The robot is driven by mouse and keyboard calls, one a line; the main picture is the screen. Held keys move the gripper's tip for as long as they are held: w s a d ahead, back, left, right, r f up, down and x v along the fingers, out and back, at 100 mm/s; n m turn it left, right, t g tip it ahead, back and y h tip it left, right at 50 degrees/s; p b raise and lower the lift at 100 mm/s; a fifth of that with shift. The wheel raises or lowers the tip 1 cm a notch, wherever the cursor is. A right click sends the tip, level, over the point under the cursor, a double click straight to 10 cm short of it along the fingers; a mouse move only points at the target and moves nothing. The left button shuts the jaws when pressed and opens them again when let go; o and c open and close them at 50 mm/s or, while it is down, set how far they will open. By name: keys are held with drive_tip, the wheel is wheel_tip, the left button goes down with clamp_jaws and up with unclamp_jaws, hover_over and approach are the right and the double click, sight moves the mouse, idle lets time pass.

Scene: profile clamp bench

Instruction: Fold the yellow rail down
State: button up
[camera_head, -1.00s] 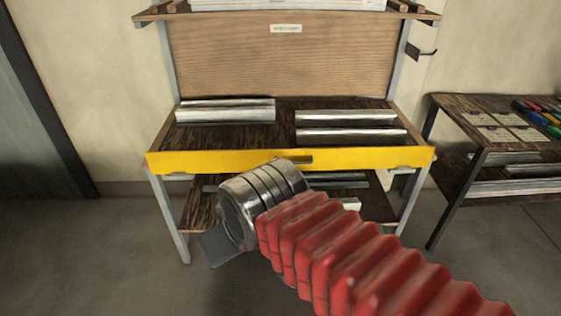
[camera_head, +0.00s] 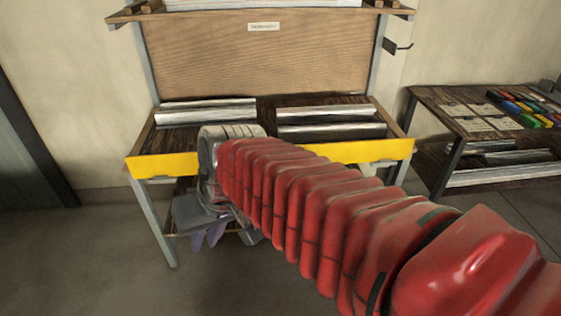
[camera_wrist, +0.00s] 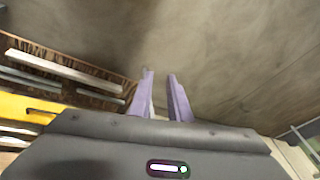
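The yellow rail (camera_head: 163,165) runs along the front edge of the bench and stands upright, its face toward me. My red arm hides its middle in the head view. In the wrist view the rail (camera_wrist: 14,106) shows at the left edge, with a dark handle or slot (camera_wrist: 42,111) on it. My gripper (camera_head: 207,240) hangs low in front of the bench, below the rail and left of its middle. Its two purple fingers point down in the head view. The fingers (camera_wrist: 160,76) also show apart in the wrist view, with nothing between them. They do not touch the rail.
Silver profiles (camera_head: 205,112) lie on the bench top at left, and more (camera_head: 330,122) at right. A lower shelf with profiles (camera_wrist: 60,68) is beneath. A side table (camera_head: 425,95) with coloured items stands right. The floor in front is clear.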

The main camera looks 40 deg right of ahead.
drive_tip(key=w+d+f+m+t+y, duration=0.2)
drive_tip(key=w+d+f+m+y, duration=0.15)
drive_tip(key=w+d, duration=0.55)
drive_tip(key=w+d+f+m+t+y, duration=0.2)
drive_tip(key=w+d+f+m+y, duration=0.15)
drive_tip(key=w+d, duration=0.5)
drive_tip(key=d+f+m+t+h, duration=0.2)
drive_tip(key=d+f+m, duration=0.1)
drive_tip(key=d, duration=0.7)
drive_tip(key=d+f+m+t+h, duration=0.1)
drive_tip(key=d+f+m+t, duration=0.1)
drive_tip(key=d+f, duration=0.4)
drive_tip(key=d+f+m+t+h, duration=0.2)
drive_tip(key=d+f+m+t, duration=0.1)
drive_tip(key=d, duration=1.1)
drive_tip(key=shift+s+f+m+t+h, duration=0.3)
drive_tip(key=shift+f+t, duration=0.3)
drive_tip(key=shift+f, duration=0.2)
drive_tip(key=shift+w, duration=0.1)
drive_tip(key=x, duration=1.3)
drive_tip(key=shift+w+a+f, duration=0.1)
drive_tip(key=shift+w, duration=0.25)
